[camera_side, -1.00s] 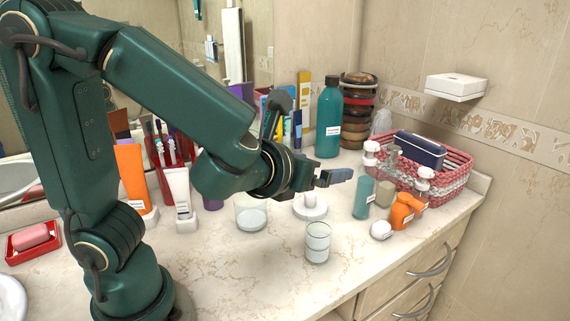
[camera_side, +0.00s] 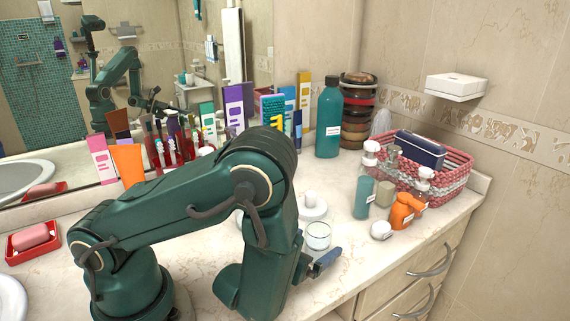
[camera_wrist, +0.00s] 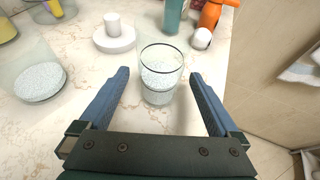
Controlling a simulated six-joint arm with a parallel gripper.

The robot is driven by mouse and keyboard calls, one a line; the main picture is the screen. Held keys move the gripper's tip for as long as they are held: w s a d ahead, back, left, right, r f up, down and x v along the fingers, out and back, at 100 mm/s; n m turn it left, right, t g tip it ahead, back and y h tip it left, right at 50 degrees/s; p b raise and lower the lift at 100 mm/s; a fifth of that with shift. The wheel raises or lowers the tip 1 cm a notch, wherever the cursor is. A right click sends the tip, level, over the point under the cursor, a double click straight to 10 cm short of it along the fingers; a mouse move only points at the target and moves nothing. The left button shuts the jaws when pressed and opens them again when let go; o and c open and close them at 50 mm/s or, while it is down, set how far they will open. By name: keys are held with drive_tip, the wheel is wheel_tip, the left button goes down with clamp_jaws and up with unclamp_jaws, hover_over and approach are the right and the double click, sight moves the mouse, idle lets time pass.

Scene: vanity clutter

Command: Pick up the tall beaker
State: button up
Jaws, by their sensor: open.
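The tall beaker is a clear glass with pale grainy contents. It stands upright on the counter in the wrist view (camera_wrist: 160,62) and shows in the side view (camera_side: 318,236), its lower part partly hidden by my gripper. My gripper (camera_side: 322,262) is low over the counter, on the near side of the beaker. In the wrist view my gripper (camera_wrist: 158,76) is open and empty, its fingers pointing towards the beaker, which appears centred between them. I cannot tell whether the fingertips reach past its near side. No contact shows.
A wider glass (camera_wrist: 38,80) with similar contents stands left of the beaker. A white round dish with a knob (camera_wrist: 113,35) is behind. The near counter is clear.

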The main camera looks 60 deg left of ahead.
sight(324, 238)
drive_tip(key=shift+w+f, duration=0.15)
drive_tip(key=shift+f, duration=0.25)
drive_tip(key=shift+x, duration=2.4)
clamp_jaws()
drive_tip(key=shift+r, duration=0.25)
wheel_tip(324, 238, up, 9)
drive_tip(key=shift+r, duration=0.2)
